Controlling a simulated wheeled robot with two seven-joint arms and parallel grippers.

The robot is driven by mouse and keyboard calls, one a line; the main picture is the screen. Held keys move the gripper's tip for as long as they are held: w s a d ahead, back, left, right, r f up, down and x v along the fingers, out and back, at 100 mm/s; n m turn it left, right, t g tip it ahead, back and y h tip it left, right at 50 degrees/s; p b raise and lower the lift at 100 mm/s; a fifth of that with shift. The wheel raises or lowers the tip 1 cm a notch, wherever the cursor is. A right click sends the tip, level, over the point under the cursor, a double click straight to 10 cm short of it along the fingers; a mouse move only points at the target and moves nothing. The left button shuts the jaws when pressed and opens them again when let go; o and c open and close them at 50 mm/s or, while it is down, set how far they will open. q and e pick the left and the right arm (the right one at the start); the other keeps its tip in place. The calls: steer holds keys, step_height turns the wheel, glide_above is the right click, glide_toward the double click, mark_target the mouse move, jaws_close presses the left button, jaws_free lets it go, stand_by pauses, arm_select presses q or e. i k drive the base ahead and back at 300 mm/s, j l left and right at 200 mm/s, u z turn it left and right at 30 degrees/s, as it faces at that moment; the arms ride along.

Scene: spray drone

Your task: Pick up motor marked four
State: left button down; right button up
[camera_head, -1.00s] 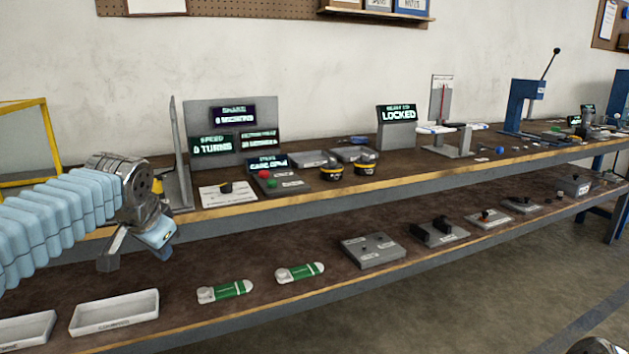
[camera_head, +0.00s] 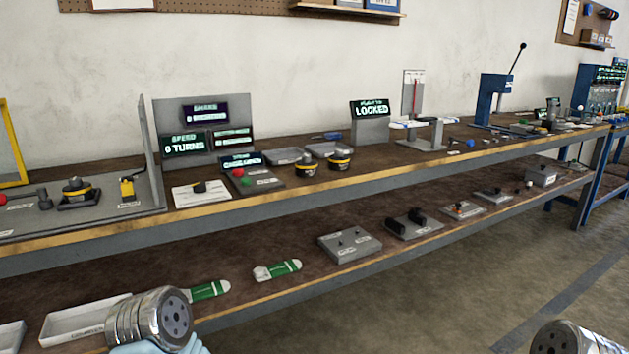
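Two round black motors with yellow bands stand side by side on the upper shelf, a left one (camera_head: 305,166) and a right one (camera_head: 340,160). A similar black-and-yellow round part (camera_head: 77,190) sits on a grey fixture at the far left. Their markings are too small to read, so I cannot tell which is marked four. My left arm shows only a metal joint and a bit of blue sleeve at the bottom left, below the shelves in the picture. My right arm shows only a metal joint at the bottom right corner. Neither gripper's fingers are visible.
A pad with red and green buttons (camera_head: 255,179) stands left of the motors, and a LOCKED display (camera_head: 370,122) behind right. The lower shelf holds a white tray (camera_head: 77,323), green-and-white parts (camera_head: 278,270) and grey blocks (camera_head: 350,244).

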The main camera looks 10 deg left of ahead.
mark_target(85, 191)
steer(key=u, duration=1.6)
